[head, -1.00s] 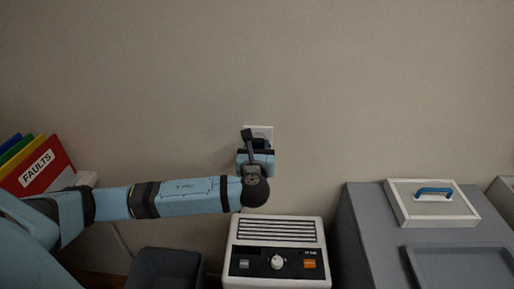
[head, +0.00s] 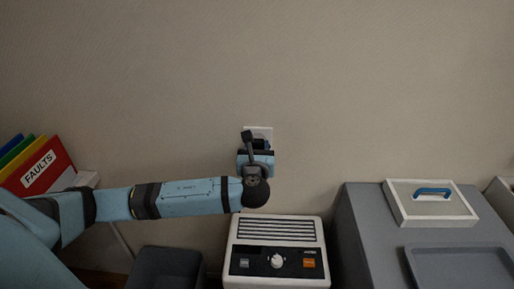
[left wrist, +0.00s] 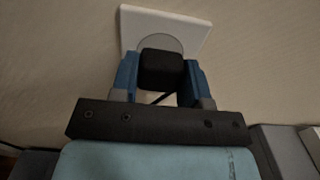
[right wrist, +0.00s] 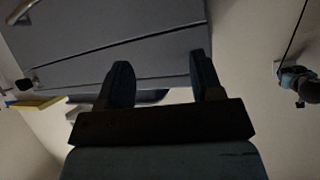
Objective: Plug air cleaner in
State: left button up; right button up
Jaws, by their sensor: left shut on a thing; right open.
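In the left wrist view my left gripper (left wrist: 160,80) has its blue fingers on both sides of a black plug (left wrist: 161,68). The plug is in front of the round socket of the white wall outlet (left wrist: 190,30); whether it is seated in the socket cannot be told. In the head view the outlet (head: 265,131) shows behind my left gripper (head: 257,150). The white air cleaner (head: 277,232), with a dark control panel, stands below the gripper. My right gripper (right wrist: 163,85) shows only in its own wrist view, open with nothing between its fingers.
Colored binders (head: 40,165), one marked FAULTS, stand at the left. A dark bin (head: 165,268) is left of the air cleaner. The wall above is bare.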

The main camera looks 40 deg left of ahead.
dwell(0.3)
pick_arm(q)
jog(key=shift+r+p, duration=0.1)
jog(key=shift+p, duration=0.45)
dwell(0.6)
jog(key=shift+p, duration=0.5)
jog(key=shift+w+a, duration=0.25)
jog(key=shift+w, duration=0.2)
jog(key=o, duration=1)
jog(key=shift+c, duration=0.2)
